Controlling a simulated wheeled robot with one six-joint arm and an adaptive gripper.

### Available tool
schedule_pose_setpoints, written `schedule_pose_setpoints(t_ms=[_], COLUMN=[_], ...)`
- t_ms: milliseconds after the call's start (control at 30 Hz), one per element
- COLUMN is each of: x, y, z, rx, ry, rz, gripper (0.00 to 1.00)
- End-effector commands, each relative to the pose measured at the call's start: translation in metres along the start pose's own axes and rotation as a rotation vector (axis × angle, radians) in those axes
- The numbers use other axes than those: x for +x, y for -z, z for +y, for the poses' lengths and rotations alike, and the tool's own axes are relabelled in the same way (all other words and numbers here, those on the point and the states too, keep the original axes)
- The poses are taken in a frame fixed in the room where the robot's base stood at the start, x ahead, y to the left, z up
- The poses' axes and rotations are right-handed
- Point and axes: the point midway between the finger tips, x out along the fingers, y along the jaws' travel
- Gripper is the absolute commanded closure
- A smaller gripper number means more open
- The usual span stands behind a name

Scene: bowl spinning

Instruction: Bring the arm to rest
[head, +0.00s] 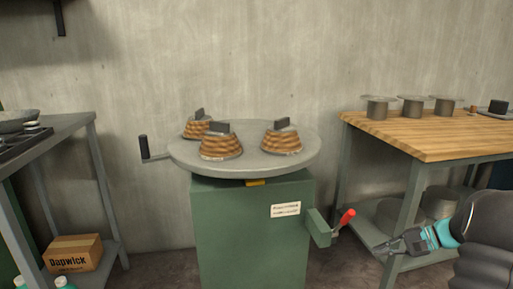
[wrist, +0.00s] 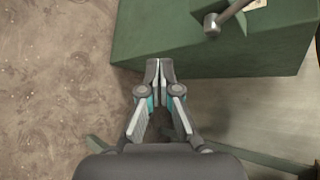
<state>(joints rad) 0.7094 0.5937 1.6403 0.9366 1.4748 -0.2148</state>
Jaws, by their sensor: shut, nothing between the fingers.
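My gripper (head: 384,248) is at the lower right of the head view, pointing left, with its arm coming in from the right edge. In the wrist view my gripper (wrist: 158,68) has its fingertips together with nothing between them. It is beside the green machine cabinet (head: 245,230), apart from the red-handled lever (head: 345,219) on the cabinet's right side. In the wrist view the cabinet (wrist: 170,40) is beyond the fingertips, and a grey metal lever part (wrist: 212,23) shows at the top.
A round grey turntable (head: 250,165) on the cabinet bears three brown ribbed forms (head: 221,146) and has a black crank handle (head: 143,147). A wooden-topped bench (head: 440,138) with metal spools (head: 377,107) stands right, close to my arm. A metal table (head: 60,127) stands left.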

Motion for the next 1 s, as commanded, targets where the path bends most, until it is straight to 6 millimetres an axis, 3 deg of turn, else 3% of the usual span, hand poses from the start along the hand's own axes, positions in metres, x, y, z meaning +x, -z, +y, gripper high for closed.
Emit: schedule_pose_setpoints(t_ms=[367,700,1000], x=[0.017,0.016,0.012], y=[-0.092,-0.183,-0.254], z=[0.035,0.048,0.053], rx=[-0.061,-0.299,-0.569], ry=[-0.421,-0.715,-0.864], rz=[0.129,0.268,0.378], gripper=[1.0,1.0,1.0])
